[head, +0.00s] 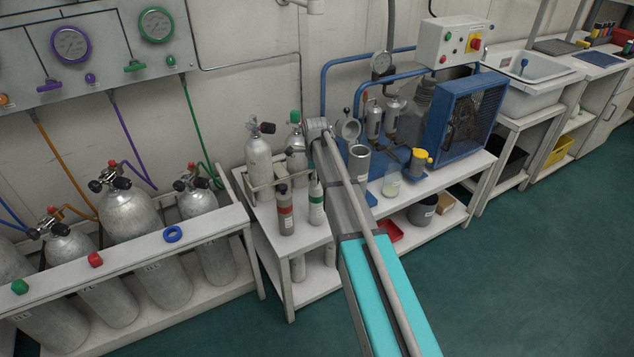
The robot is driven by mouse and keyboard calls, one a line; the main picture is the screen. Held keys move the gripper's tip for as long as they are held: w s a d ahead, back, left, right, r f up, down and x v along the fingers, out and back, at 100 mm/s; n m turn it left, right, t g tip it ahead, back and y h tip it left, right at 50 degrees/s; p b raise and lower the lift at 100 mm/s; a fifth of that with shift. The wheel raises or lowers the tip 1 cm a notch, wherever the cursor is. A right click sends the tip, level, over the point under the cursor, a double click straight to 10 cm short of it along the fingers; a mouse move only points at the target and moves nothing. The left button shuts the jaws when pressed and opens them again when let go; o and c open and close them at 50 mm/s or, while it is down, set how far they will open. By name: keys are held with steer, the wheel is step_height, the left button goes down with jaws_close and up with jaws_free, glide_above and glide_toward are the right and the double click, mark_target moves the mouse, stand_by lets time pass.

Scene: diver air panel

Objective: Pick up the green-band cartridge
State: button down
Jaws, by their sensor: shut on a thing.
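The green-band cartridge (316,205) is a slim grey cylinder with a green band. It is upright at the right side of the small white stand's top, close beside my arm. I cannot tell whether its base touches the stand. My gripper (314,172) is at the cartridge's top, shut on it; its fingers are small, dark and mostly hidden by my arm. A similar cartridge with a red band (286,211) stands just to the left, apart from it.
Two tanks (259,160) stand behind the cartridges. An open filter housing (359,165), a jar (391,183) and a yellow-topped container (419,163) are on the bench to the right, by the blue compressor (467,115). Racked cylinders (135,220) fill the left. The green floor (520,270) is clear.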

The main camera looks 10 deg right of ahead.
steer(key=shift+r+p, duration=1.3)
steer(key=shift+r, duration=0.15)
steer(key=s+a+r+p, duration=0.2)
steer(key=s+r+p, duration=0.8)
steer(key=s, duration=0.4)
